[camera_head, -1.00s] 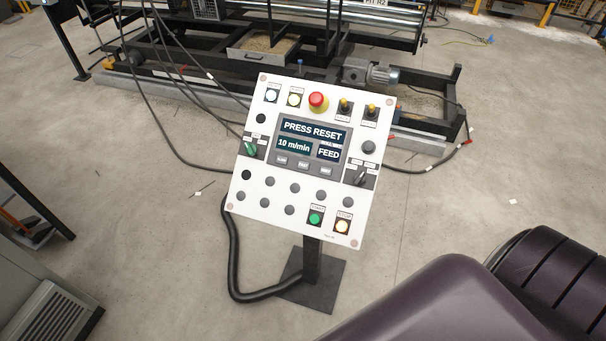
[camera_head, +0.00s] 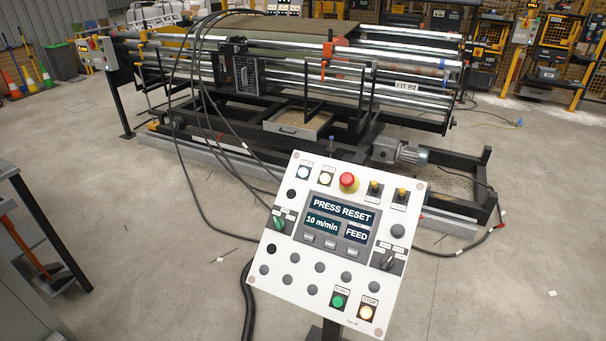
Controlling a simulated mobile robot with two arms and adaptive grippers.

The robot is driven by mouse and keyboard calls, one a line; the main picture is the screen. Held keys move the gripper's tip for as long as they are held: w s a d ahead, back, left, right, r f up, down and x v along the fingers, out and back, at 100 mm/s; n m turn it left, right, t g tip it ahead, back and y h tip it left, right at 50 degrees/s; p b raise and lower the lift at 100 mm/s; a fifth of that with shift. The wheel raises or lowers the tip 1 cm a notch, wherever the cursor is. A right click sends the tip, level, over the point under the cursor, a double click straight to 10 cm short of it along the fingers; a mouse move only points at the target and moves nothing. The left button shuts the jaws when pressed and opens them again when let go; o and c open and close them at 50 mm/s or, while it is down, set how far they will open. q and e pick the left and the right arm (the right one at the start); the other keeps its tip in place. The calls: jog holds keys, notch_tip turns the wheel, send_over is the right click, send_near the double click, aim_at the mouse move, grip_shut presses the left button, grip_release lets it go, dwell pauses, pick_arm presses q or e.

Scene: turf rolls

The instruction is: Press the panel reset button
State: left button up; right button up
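The white control panel (camera_head: 280,255) stands tilted on a post in the lower middle. Its screen (camera_head: 340,217) reads "PRESS RESET", "10 m/min" and "FEED". Along the top edge are a bluish-white lit button (camera_head: 303,172), a yellowish-white lit button (camera_head: 326,178), a red mushroom button (camera_head: 347,181) and two yellow-tipped toggles. A green START button (camera_head: 338,300) and a lit STOP button (camera_head: 366,312) are at the lower right. The labels above the two top-left buttons are too small to read, so I cannot tell which is reset. Neither gripper is in view.
A large roller machine (camera_head: 300,60) stands behind the panel, with a motor (camera_head: 400,152) at its right. Black cables (camera_head: 185,190) run from it across the floor. A dark-legged table (camera_head: 45,215) is at the left edge. Open concrete floor lies right of the panel.

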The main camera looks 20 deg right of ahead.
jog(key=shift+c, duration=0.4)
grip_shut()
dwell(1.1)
